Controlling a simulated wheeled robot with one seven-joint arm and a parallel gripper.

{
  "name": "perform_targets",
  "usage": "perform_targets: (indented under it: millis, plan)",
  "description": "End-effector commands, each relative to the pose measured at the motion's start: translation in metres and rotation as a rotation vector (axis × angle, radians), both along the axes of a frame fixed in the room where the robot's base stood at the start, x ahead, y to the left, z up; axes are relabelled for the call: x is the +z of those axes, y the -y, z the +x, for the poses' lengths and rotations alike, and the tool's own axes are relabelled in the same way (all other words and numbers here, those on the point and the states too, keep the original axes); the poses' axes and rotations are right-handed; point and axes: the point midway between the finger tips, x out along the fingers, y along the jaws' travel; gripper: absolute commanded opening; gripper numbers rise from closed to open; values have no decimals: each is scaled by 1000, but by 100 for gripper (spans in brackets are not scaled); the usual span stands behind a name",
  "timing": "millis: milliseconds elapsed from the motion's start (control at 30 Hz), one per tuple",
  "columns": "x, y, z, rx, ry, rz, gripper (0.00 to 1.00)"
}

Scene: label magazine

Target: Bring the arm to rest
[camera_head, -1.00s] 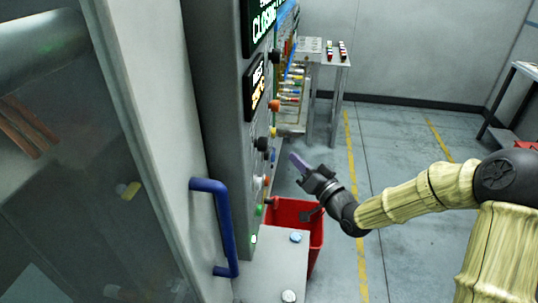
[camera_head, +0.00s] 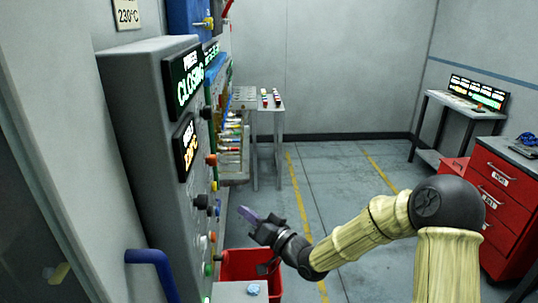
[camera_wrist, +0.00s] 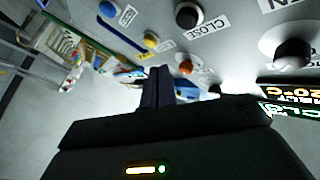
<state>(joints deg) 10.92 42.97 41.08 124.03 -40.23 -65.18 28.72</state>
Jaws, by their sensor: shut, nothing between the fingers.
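My gripper (camera_head: 255,219) is at the end of my cream-sleeved arm, in mid-air to the right of the grey control panel (camera_head: 150,130). Its fingers are closed together with nothing between them. In the wrist view the shut fingers (camera_wrist: 158,88) point toward the panel's knobs, among them a black knob (camera_wrist: 189,15) beside a "CLOSE" label and an orange knob (camera_wrist: 184,67). I cannot tell the exact gap between the fingers and the panel, but no contact shows.
A red bin (camera_head: 240,266) stands on the floor below my gripper. A blue handle (camera_head: 153,272) sticks out at the lower left. A small table (camera_head: 266,106) stands at the back. A red drawer cabinet (camera_head: 505,190) is at the right. The floor in the middle is clear.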

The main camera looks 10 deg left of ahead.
Motion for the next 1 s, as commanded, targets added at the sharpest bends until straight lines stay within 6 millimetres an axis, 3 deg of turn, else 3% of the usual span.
perform_targets:
  millis: [167, 267, 400, 533, 667, 800, 900, 1000]
  plan:
    - [-23, 15, 2, -52, -31, -179, 0]
    - [-48, 41, 3, -114, -76, -370, 0]
    - [-77, 97, -4, -216, -173, -649, 0]
    - [-94, 157, -23, -304, -295, -866, 0]
    - [-100, 215, -55, -377, -447, -1033, 0]
    - [-100, 268, -105, -427, -643, -1149, 0]
    - [-97, 294, -145, -437, -787, -1187, 0]
    - [-95, 307, -177, -428, -896, -1195, 0]
